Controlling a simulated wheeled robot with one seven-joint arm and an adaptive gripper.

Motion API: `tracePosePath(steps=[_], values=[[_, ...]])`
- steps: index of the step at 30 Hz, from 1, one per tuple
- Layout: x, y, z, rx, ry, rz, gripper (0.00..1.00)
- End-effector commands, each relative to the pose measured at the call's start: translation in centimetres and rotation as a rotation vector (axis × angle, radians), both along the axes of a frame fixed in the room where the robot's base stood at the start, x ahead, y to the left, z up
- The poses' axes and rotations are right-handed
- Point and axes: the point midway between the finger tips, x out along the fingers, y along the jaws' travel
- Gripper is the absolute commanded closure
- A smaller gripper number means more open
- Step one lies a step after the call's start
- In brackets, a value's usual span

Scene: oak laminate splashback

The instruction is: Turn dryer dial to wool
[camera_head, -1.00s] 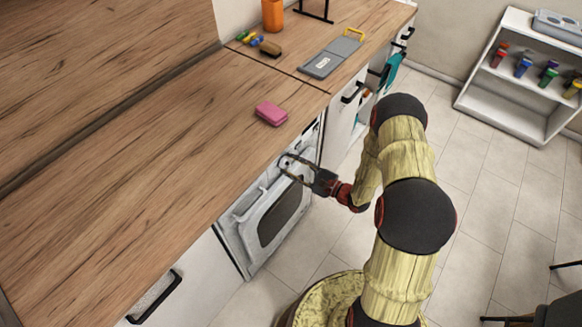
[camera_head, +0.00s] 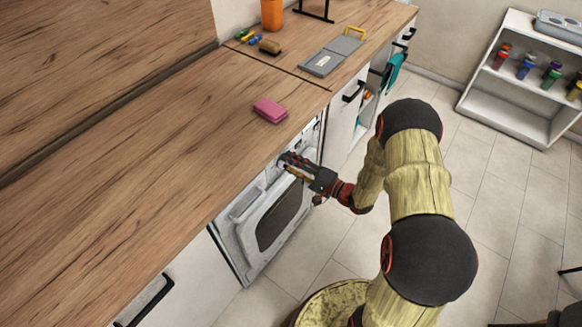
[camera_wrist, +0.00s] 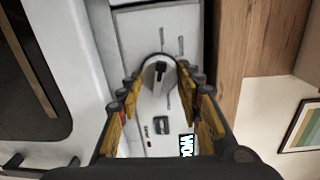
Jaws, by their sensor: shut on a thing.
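The dryer (camera_head: 262,215) is the white front-loading machine under the wooden counter, with a dark door window. In the wrist view its dial (camera_wrist: 158,74) is a round grey knob with a dark pointer mark, on the white control panel (camera_wrist: 150,28). My gripper (camera_head: 285,161) is at the panel in the head view and covers the dial there. In the wrist view my gripper's yellow-lined fingers (camera_wrist: 162,84) stand on either side of the dial, shut on it.
A small dark square button (camera_wrist: 161,125) sits below the dial in the wrist view. A pink block (camera_head: 270,110) lies near the counter edge (camera_head: 235,197) above the dryer. A black drawer handle (camera_head: 150,300) juts out at lower left.

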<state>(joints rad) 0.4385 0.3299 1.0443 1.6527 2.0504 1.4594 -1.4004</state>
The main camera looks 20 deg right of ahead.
Motion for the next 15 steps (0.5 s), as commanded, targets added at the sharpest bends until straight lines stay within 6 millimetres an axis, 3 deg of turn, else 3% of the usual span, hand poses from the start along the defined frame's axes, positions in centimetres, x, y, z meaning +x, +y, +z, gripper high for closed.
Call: tracePosePath(steps=[15], values=[[-0.09, 0.08, -0.09, -0.087, -0.060, 0.000, 0.90]])
